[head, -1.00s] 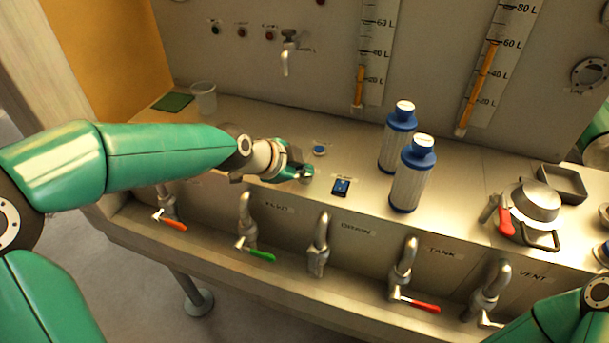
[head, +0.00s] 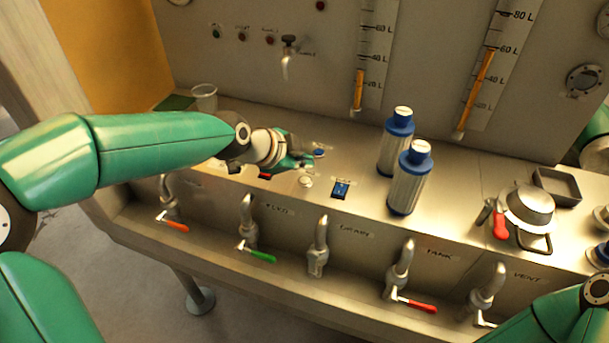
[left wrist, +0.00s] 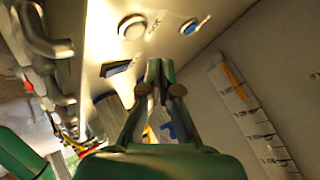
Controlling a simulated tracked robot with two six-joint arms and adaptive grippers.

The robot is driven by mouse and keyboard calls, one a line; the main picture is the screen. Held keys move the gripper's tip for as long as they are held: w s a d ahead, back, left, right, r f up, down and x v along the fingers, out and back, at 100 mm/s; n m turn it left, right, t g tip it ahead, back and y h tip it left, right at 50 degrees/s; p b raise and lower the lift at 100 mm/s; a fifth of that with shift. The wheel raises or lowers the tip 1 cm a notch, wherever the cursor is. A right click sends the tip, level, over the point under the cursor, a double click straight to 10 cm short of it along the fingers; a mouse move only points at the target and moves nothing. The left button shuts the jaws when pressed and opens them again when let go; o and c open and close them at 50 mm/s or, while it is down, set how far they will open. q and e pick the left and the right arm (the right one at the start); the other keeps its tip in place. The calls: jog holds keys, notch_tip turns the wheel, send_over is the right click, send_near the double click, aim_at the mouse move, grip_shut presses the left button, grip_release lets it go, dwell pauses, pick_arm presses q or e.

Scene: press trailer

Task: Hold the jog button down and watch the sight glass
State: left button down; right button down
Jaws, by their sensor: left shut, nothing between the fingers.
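A round white button (head: 306,181) and a round blue button (head: 319,152) sit on the steel counter; I cannot read which is labelled jog. Both also show in the left wrist view, the white one (left wrist: 131,27) left of the blue one (left wrist: 190,26). My left gripper (head: 308,161) is shut and empty, between the two buttons in the head view. Its fingertips (left wrist: 160,66) appear apart from both in the wrist view. Two sight glasses with orange columns stand on the back panel, a left one (head: 358,92) and a right one (head: 475,90). My right gripper is out of view.
A blue rocker switch (head: 341,189) and a red one (head: 265,176) flank the white button. Two blue-capped filter cartridges (head: 409,180) stand to the right. A clear cup (head: 204,97) stands back left. Several valves with levers line the counter's front. A lidded pot (head: 530,205) stands far right.

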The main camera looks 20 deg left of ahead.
pick_arm(q)
jog(key=shift+r+p, duration=0.65)
jog(key=shift+r, duration=0.85)
jog(key=shift+f, duration=0.1)
